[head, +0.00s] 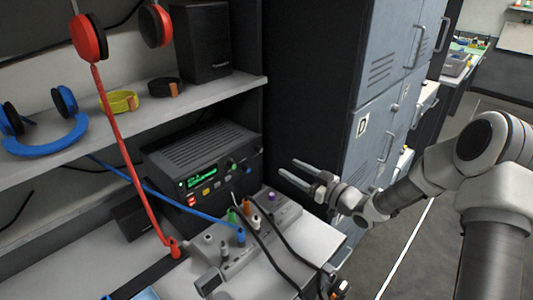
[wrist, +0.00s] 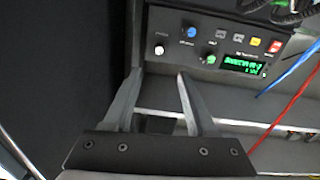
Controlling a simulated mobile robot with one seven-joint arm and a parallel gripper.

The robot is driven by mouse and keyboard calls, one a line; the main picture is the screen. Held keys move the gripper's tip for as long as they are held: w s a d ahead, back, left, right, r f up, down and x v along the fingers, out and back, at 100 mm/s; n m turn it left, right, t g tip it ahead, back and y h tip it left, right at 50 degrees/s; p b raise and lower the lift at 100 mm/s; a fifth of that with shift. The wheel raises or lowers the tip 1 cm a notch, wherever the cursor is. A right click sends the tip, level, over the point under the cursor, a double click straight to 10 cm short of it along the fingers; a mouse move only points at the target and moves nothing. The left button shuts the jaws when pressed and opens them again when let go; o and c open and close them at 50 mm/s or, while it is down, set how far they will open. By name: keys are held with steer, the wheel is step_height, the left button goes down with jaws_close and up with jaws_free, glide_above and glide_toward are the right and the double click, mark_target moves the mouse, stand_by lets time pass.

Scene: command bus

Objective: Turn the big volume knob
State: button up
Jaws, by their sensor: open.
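The black radio (head: 205,160) sits under the shelf, its front facing right and toward me, with a lit green display (head: 201,179) and small knobs at its right end. In the wrist view the radio panel (wrist: 225,45) is turned over. A pale round knob (wrist: 159,50) lies at its left end, and a green-lit knob (wrist: 209,59) is beside the display. The labels are too small to read, so I cannot tell which knob is for volume. My gripper (head: 294,172) is open and empty, to the right of the radio and apart from it. In the wrist view the fingertips (wrist: 159,76) point toward the pale knob.
A grey panel (head: 283,212) with several coloured plugs and cables stands in front of the radio. Red headphones (head: 88,38) hang with a red cord at left. Blue headphones (head: 45,140) lie on the shelf. Grey lockers (head: 378,130) stand behind my gripper.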

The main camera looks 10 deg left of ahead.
mark_target(261, 151)
steer(key=x, duration=1.1)
steer(key=shift+w+a, duration=0.15)
steer(key=shift+a, duration=0.05)
steer(key=shift+c, duration=0.3)
jaws_close()
